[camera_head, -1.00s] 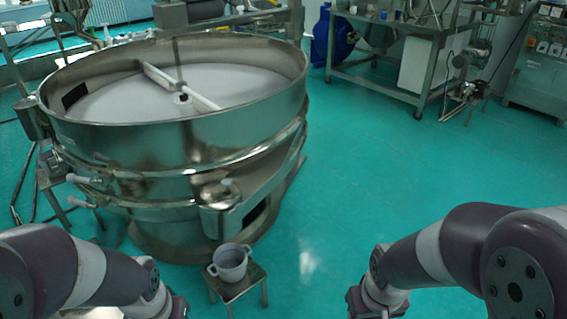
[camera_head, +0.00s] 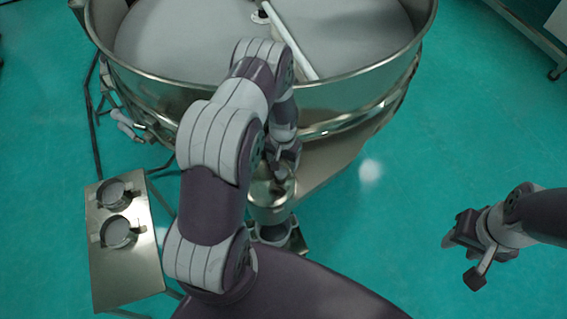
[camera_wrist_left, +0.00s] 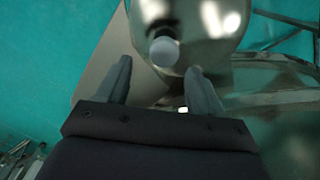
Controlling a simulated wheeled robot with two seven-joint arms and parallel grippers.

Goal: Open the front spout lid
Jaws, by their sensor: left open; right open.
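The front spout lid (camera_head: 266,192) is a rounded shiny metal cover on the front of the sieve (camera_head: 345,88). It appears shut. In the left wrist view the lid (camera_wrist_left: 222,28) fills the top, and its white-tipped knob (camera_wrist_left: 164,50) stands between the fingertips. My left gripper (camera_wrist_left: 159,66) is open around the knob, with a gap showing on each side. In the head view my left gripper (camera_head: 284,158) is just above the lid, and my arm hides part of it. My right gripper (camera_head: 461,258) is open and empty over the floor at right.
A pot (camera_head: 272,234) stands on a small stool under the spout. A metal table (camera_head: 128,275) with two pots (camera_head: 115,193) (camera_head: 118,232) stands at left. A white-handled clamp (camera_head: 124,122) sticks out from the sieve's left side.

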